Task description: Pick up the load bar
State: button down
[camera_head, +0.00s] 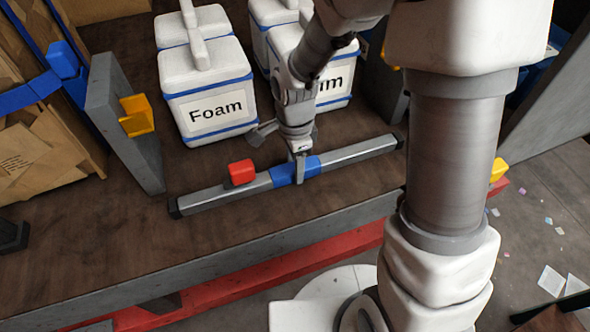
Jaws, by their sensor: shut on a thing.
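The load bar (350,153) is a long grey bar with black ends, a blue middle section and a red block near its left part. It lies across the brown deck, or just above it; I cannot tell whether it touches. My gripper (300,172) comes down from above and is shut on the bar at its blue section. One finger shows in front of the bar; the other is hidden behind it.
White boxes with blue bands stand behind the bar, one labelled Foam (208,92). A grey upright (112,115) with a yellow block (137,116) stands at the left. Brown parcels (38,150) fill the far left. The deck in front of the bar is clear.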

jog(key=shift+w+r, duration=0.1)
jog(key=shift+r, duration=0.05)
jog(key=shift+r, duration=0.4)
notch_tip(320, 180, up, 3)
jog(key=shift+r, duration=0.2)
jog(key=s+d+r, duration=0.1)
jog(key=s+r, duration=0.5)
jog(key=s, duration=0.5)
jog(key=shift+s+d+r, duration=0.35)
notch_tip(320, 180, up, 6)
jog(key=p, duration=0.5)
